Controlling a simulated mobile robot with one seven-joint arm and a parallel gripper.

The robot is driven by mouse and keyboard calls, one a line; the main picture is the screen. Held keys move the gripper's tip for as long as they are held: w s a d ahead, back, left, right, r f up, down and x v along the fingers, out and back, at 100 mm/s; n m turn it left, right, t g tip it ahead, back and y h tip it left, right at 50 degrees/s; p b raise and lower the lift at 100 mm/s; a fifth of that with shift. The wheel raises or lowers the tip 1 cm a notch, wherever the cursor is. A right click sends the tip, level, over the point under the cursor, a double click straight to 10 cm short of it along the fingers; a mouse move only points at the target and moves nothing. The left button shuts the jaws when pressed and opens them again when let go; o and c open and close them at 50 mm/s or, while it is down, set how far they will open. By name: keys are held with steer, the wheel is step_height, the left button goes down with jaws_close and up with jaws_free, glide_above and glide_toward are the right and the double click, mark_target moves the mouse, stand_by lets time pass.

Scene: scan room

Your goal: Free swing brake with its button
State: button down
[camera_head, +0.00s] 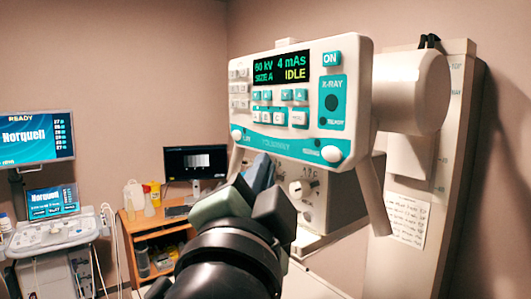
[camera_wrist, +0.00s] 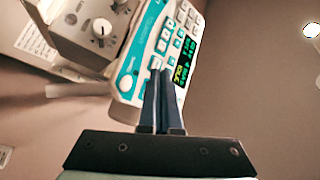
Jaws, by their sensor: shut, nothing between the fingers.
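The control panel (camera_head: 300,95) is white and teal, on the X-ray head, and its display reads IDLE. Two round white buttons stick out along its lower edge, a left button (camera_head: 237,134) and a right button (camera_head: 331,153). Their small labels are too blurred to read surely, so I cannot tell which one frees the swing brake. My gripper (camera_wrist: 160,72) is shut and empty, pointing at the panel. In the wrist view one round white button (camera_wrist: 126,83) shows left of the fingertips, which hide part of the panel. I cannot tell whether they touch it.
Below the panel is a box with a dial (camera_head: 299,189), also in the wrist view (camera_wrist: 100,28). A slanted handle (camera_head: 374,197) hangs at the right, near a white column (camera_head: 450,160). A wooden cart (camera_head: 150,235) and an ultrasound console (camera_head: 50,235) stand at the left.

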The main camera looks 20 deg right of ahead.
mark_target(322, 147)
steer(key=shift+w+d+p, duration=0.3)
steer(key=shift+w+d, duration=0.2)
steer(key=shift+d, duration=0.9)
steer(key=shift+w+d+p, duration=0.25)
steer(key=shift+w+d, duration=0.2)
steer(key=shift+d, duration=0.95)
steer(key=shift+w+d+p, duration=0.3)
steer(key=shift+w+d, duration=0.2)
steer(key=shift+d, duration=0.9)
steer(key=shift+w+d, duration=0.15)
steer(key=shift+d, duration=0.25)
steer(key=shift+w+d, duration=0.1)
steer(key=shift+d, duration=0.25)
steer(key=shift+a, duration=0.1)
steer(key=shift+s+a, duration=0.3)
steer(key=shift+a, duration=0.35)
